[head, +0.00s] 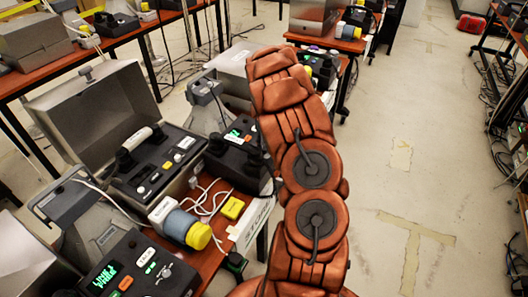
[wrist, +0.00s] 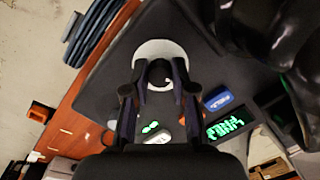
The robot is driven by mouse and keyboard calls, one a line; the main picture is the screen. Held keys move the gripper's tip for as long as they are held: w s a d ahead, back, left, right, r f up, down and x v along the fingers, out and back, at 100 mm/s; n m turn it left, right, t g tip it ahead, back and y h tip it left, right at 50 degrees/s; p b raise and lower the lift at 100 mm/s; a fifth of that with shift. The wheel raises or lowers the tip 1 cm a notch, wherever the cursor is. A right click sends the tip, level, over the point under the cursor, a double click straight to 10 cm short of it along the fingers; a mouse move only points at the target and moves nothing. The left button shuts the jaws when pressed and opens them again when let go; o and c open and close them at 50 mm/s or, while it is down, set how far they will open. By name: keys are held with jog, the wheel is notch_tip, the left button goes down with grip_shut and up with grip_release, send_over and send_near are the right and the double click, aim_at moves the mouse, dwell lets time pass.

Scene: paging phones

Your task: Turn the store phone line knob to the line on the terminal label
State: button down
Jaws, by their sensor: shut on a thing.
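In the wrist view, my gripper (wrist: 160,76) points at a black panel, with its two dark fingertips on either side of a dark round knob (wrist: 158,69). It is shut on this knob. A white ring (wrist: 160,44) surrounds the knob. A display (wrist: 230,122) with green lettering sits to the right; I cannot read it surely at this angle. The knob's pointer and line marks are too small or hidden. In the head view, my arm covers the gripper and the knob. A black phone unit (head: 236,158) with a green display shows left of the arm.
In the wrist view, a blue button (wrist: 218,100) and a white button (wrist: 157,139) lie near the fingers. In the head view, a yellow-capped cylinder (head: 198,236), a yellow box (head: 232,207) and an open-lidded phone case (head: 98,110) crowd the table.

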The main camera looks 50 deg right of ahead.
jog(key=shift+d+m+b, duration=0.1)
jog(key=shift+m+b, duration=0.55)
jog(key=shift+m, duration=0.25)
jog(key=shift+m+b, duration=0.8)
jog(key=shift+m, duration=1.3)
jog(key=shift+y, duration=0.3)
jog(key=c, duration=0.9)
grip_release()
jog(key=shift+c, duration=0.2)
notch_tip(320, 180, up, 12)
jog(key=d, duration=0.1)
jog(key=shift+s+d, duration=0.3)
jog(key=shift+s, duration=0.05)
